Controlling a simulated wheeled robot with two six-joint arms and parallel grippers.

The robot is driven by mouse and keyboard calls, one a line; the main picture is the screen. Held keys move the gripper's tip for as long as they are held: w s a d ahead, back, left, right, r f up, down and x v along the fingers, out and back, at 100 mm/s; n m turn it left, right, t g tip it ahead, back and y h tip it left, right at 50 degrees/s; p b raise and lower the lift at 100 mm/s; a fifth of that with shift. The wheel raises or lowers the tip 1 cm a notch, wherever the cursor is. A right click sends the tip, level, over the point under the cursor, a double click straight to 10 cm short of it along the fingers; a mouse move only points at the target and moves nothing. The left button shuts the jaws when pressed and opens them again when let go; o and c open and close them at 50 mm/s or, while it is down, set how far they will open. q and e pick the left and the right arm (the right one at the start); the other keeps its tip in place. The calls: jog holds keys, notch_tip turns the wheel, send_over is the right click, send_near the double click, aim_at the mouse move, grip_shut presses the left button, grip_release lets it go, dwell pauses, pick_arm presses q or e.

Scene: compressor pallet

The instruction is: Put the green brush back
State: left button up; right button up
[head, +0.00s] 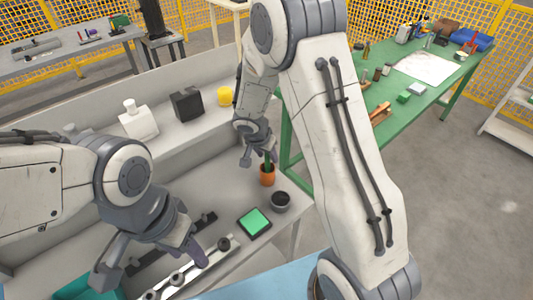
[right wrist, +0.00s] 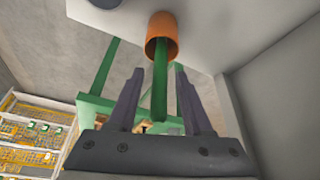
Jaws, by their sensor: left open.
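The green brush (right wrist: 160,85) stands with one end inside the orange cup (right wrist: 162,27); its handle points out towards my right gripper. In the head view the brush (head: 267,160) shows only in part above the orange cup (head: 267,177) on the grey bench. My right gripper (right wrist: 158,90) is open, with its fingers on either side of the handle and visible gaps to it. It also shows in the head view (head: 258,155), just above the cup. My left gripper (head: 152,268) is open and empty over the front of the bench.
A dark round pot (head: 280,201) and a green-topped pad (head: 254,222) stand close to the cup, near the bench's edge. A strip with dark knobs (head: 190,272) lies by my left gripper. A white bottle, a black box and a yellow cylinder (head: 225,96) stand on the rear ledge.

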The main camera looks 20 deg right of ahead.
jog(key=v, duration=1.2)
jog(key=s+a+r+n+g+y, duration=0.1)
jog(key=s+a+n, duration=0.3)
jog(key=s, duration=0.4)
jog(key=s+a+r+n+g+y, duration=0.1)
jog(key=s+a+n, duration=0.3)
jog(key=s+n, duration=0.3)
jog(key=s+a+r+n+g+y, duration=0.1)
jog(key=s+a+n+y, duration=0.1)
jog(key=s+n, duration=0.4)
jog(key=s+a, duration=0.1)
jog(key=s, duration=0.4)
jog(key=shift+a+b, duration=0.3)
jog(key=shift+a, duration=0.1)
jog(key=shift+r, duration=0.15)
